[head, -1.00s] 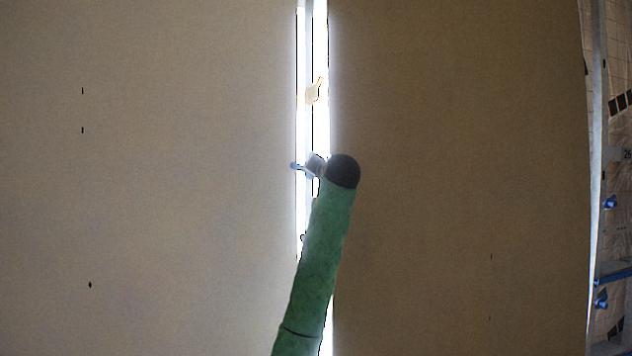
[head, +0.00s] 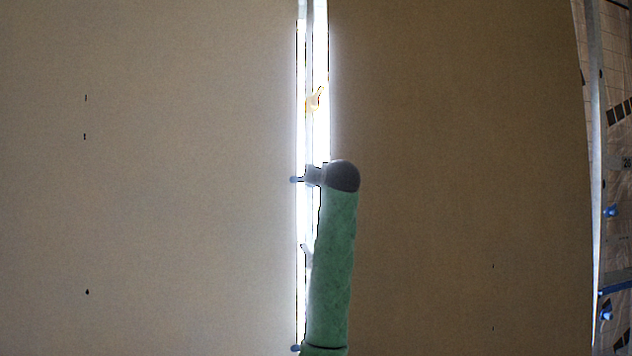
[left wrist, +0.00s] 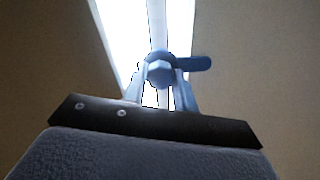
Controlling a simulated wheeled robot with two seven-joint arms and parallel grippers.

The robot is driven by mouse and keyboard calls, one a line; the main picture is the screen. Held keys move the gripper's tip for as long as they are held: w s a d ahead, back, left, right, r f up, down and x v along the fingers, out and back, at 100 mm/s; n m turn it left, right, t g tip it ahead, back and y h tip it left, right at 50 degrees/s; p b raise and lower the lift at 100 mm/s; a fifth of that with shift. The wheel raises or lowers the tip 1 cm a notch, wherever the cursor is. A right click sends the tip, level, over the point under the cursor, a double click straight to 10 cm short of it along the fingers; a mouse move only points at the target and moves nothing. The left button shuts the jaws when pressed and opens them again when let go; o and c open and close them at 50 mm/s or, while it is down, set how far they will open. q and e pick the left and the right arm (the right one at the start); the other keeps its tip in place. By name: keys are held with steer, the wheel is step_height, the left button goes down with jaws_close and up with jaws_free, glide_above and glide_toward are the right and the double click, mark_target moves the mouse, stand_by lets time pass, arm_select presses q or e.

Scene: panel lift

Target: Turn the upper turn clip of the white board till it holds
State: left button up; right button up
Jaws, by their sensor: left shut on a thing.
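The upper turn clip (head: 296,180) is blue. It sits at the bright gap between two large boards, its tip reaching over the edge of the left board (head: 180,200). In the left wrist view the clip (left wrist: 195,63) shows a round hub with a lever lying about level, over a board's edge. My left gripper (head: 313,176) is shut on the clip; its two fingers (left wrist: 162,88) stand either side of the hub. The boards look tan in this light. My right gripper is not in view.
A second blue clip (head: 295,348) shows low in the gap, partly beside my green arm. A pale fitting (head: 315,98) sits higher in the gap. The right board (head: 460,180) fills the right side; a frame with blue fittings (head: 611,211) stands at the far right.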

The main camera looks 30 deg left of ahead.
arm_select(q)
steer(key=o, duration=0.7)
